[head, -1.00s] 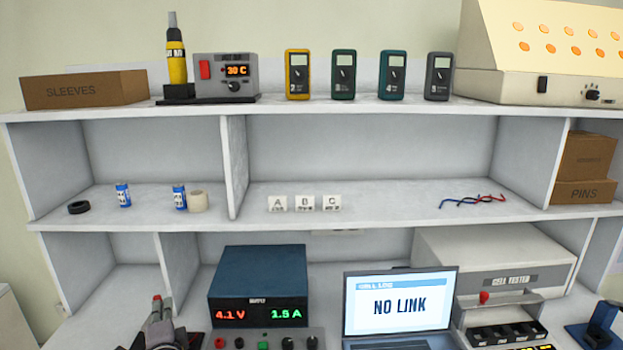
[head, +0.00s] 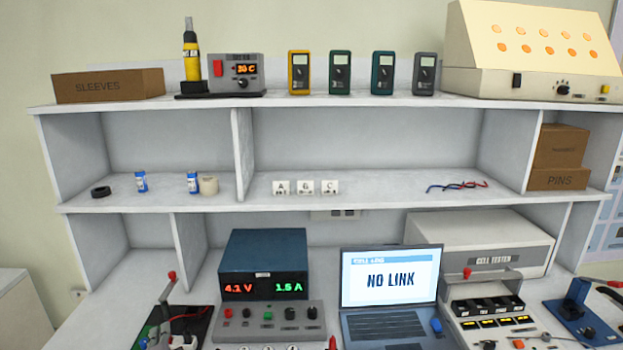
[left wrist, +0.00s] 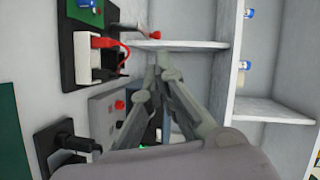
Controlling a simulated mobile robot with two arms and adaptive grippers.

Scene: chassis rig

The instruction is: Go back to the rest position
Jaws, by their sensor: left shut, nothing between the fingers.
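My left gripper (left wrist: 161,68) shows in the left wrist view with its two grey fingers drawn together at the tips and nothing between them. In that view its tips point toward a pale shelf edge, with equipment to their left. In the head view only a small grey part of the left gripper (head: 178,343) shows at the bottom left edge, by a dark board with a red-tipped lever. It is left of the power supply (head: 263,266) and below the shelves. My right gripper is not in view.
A laptop (head: 390,280) reading NO LINK stands mid-bench, with a cell tester (head: 480,240) and a slotted tray (head: 485,308) to its right. The shelf unit (head: 350,202) holds batteries, A, B, C blocks and wires. Several meters stand on top.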

